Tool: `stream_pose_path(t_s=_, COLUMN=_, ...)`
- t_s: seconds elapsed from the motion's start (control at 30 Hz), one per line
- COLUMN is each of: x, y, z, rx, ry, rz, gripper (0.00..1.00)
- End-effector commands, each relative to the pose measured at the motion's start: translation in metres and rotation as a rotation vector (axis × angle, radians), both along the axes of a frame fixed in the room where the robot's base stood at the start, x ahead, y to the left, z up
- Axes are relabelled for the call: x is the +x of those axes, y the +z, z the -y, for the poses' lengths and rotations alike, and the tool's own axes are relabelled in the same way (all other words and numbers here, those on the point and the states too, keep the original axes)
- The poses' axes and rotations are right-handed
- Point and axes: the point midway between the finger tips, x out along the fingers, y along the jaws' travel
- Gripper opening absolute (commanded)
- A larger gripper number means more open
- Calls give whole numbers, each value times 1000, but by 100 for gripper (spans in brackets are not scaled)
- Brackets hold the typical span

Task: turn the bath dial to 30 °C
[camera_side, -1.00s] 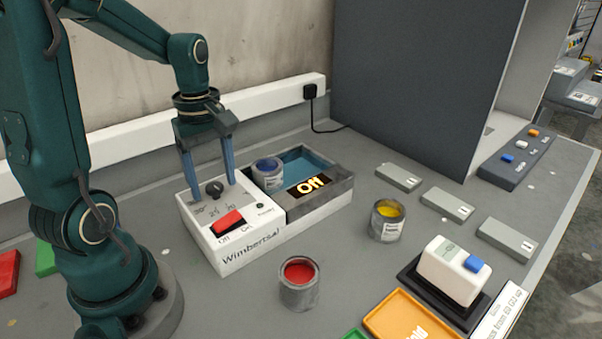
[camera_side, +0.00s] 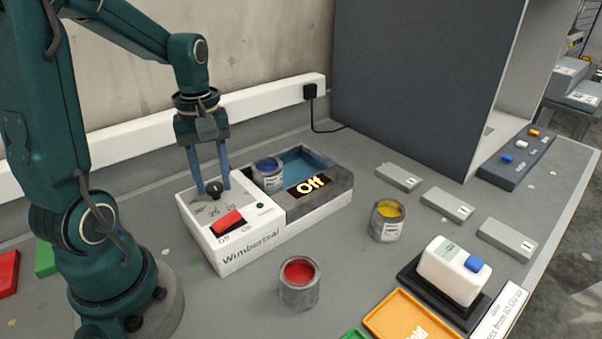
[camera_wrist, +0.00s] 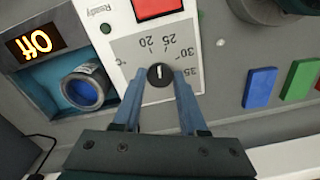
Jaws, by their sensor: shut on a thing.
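The bath dial is a small black knob (camera_side: 214,188) on top of the white control box (camera_side: 232,258) marked Wimbertsal. It also shows in the wrist view (camera_wrist: 160,76), its white mark pointing up the picture, roughly between the printed 20 and 25. My gripper (camera_side: 212,190) points down with one blue finger on each side of the knob; in the wrist view my gripper (camera_wrist: 159,78) is shut on it. The bath's display (camera_side: 311,185) glows "Off". A red rocker switch (camera_side: 226,222) sits in front of the dial.
A blue paint can (camera_side: 268,174) stands in the water bath (camera_side: 308,163). A red can (camera_side: 299,283) and a yellow can (camera_side: 387,220) stand on the bench. A white device with a blue button (camera_side: 450,270) and an orange tray (camera_side: 409,318) are at the front right.

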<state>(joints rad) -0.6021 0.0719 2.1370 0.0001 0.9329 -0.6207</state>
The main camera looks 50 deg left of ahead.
Motion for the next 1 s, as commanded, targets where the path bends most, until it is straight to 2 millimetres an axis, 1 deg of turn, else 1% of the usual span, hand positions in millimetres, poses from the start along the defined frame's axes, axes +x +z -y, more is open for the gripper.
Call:
stream_pose_path(t_s=0.7, x=0, y=1, z=0, rx=0, ry=-677, rz=1, gripper=0)
stream_pose_path(t_s=1.0, x=0, y=1, z=0, rx=0, ry=-900, rz=1, gripper=0)
